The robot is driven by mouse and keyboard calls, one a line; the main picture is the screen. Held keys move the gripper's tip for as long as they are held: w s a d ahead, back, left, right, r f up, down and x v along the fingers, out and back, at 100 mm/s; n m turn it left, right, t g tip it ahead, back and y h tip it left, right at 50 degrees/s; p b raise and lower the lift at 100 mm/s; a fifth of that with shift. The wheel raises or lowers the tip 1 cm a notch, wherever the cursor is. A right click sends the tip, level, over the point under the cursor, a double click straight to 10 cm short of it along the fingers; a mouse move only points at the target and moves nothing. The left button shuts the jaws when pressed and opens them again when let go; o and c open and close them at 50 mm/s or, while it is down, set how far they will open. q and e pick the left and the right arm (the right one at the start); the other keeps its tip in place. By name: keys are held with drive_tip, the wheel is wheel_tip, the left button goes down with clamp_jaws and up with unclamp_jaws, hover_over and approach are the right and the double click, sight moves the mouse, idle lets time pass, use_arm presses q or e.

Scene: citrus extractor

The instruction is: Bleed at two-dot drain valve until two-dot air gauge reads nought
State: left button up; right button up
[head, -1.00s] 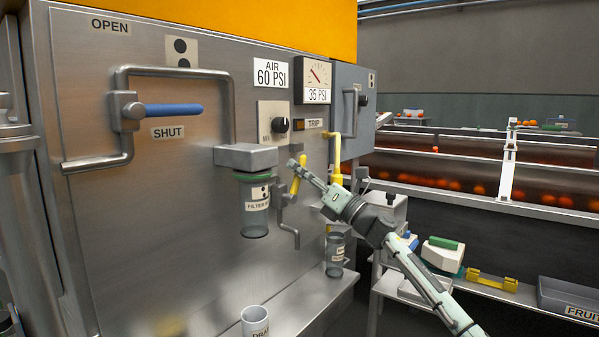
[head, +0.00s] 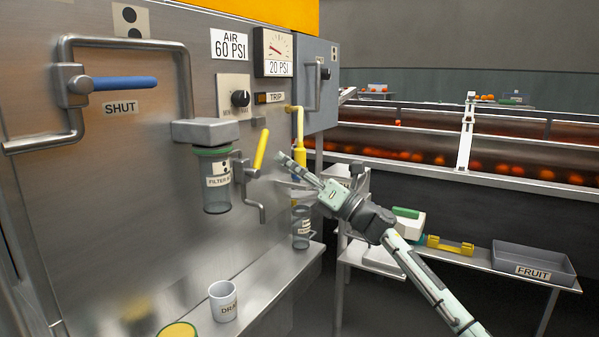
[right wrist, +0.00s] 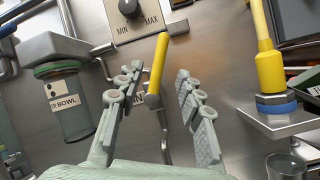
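The drain valve's yellow lever (head: 261,150) stands upright, tilted slightly right, on a pipe beside the clear filter bowl (head: 217,182) with a two-dot label. The air gauge (head: 274,45) reads 20 PSI on its plate; a two-dot tag (head: 131,20) sits at upper left. My right gripper (head: 289,166) is just right of the lever. In the right wrist view it (right wrist: 160,78) is open, with the yellow lever (right wrist: 157,66) showing between its fingers and visible gaps; contact cannot be told. My left gripper is not in view.
A blue lever (head: 125,83) lies level above a SHUT label. A regulator knob (head: 240,98) is above the valve. A yellow fitting (head: 299,160) stands right of it. A white cup (head: 223,301) and a clear jar (head: 301,228) stand on the ledge. A FRUIT tray (head: 533,262) is at right.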

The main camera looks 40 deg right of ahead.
drive_tip(key=shift+v, duration=1.6)
